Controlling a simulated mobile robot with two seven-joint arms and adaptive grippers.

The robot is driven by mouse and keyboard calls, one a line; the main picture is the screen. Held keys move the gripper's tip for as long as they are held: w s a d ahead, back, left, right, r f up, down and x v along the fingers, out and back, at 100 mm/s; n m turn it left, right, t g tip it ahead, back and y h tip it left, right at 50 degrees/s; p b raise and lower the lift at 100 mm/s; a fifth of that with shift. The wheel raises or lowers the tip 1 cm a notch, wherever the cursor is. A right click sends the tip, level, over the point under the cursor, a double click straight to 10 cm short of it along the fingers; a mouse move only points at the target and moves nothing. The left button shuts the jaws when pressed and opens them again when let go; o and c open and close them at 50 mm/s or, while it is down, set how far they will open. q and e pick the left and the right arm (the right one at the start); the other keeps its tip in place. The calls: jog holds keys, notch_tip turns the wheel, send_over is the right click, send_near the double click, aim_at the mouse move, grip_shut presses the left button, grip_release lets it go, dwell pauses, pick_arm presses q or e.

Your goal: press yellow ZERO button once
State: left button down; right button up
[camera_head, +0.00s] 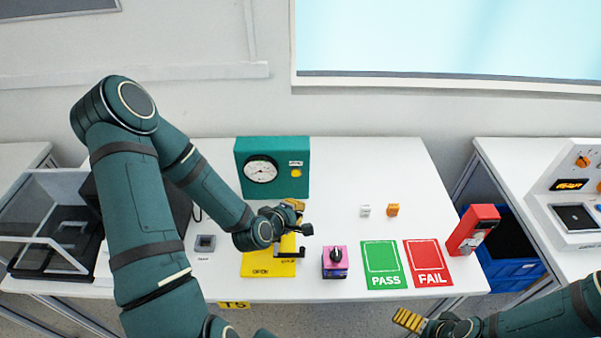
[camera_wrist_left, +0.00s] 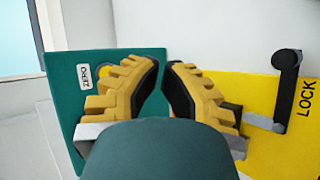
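The yellow ZERO button (camera_head: 296,173) is on the front of a teal box (camera_head: 246,152), under a small white ZERO label. In the left wrist view the label (camera_wrist_left: 84,76) shows clearly, and the button (camera_wrist_left: 103,71) is partly hidden behind a finger. My left gripper (camera_head: 297,205) is in front of and below the box, apart from the button in the head view. In the left wrist view its fingertips (camera_wrist_left: 162,64) almost meet, with nothing between them. My right gripper (camera_head: 409,320) is low at the front, away from the box; its finger gap is unclear.
A yellow plate (camera_head: 258,263) with a black lock handle (camera_head: 288,253) lies below my left gripper. A pink switch box (camera_head: 335,268), green PASS card (camera_head: 381,280), red FAIL card (camera_head: 430,277) and small cubes stand to the right. A red device (camera_head: 470,232) is at the table's right.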

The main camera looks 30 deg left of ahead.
aim_at(296, 173)
pick_arm(q)
jog(key=shift+w+a, duration=0.75)
jog(key=shift+w, duration=0.5)
jog(key=shift+w+a, duration=0.8)
jog(key=shift+w, duration=0.5)
jog(key=shift+w+a, duration=0.75)
jog(key=shift+w, duration=0.5)
jog(key=c, duration=1.7)
grip_release()
grip_shut()
jog(key=shift+w+a, duration=0.1)
jog(key=shift+w, duration=0.05)
jog(key=shift+w+a, duration=0.1)
jog(key=shift+w, duration=0.1)
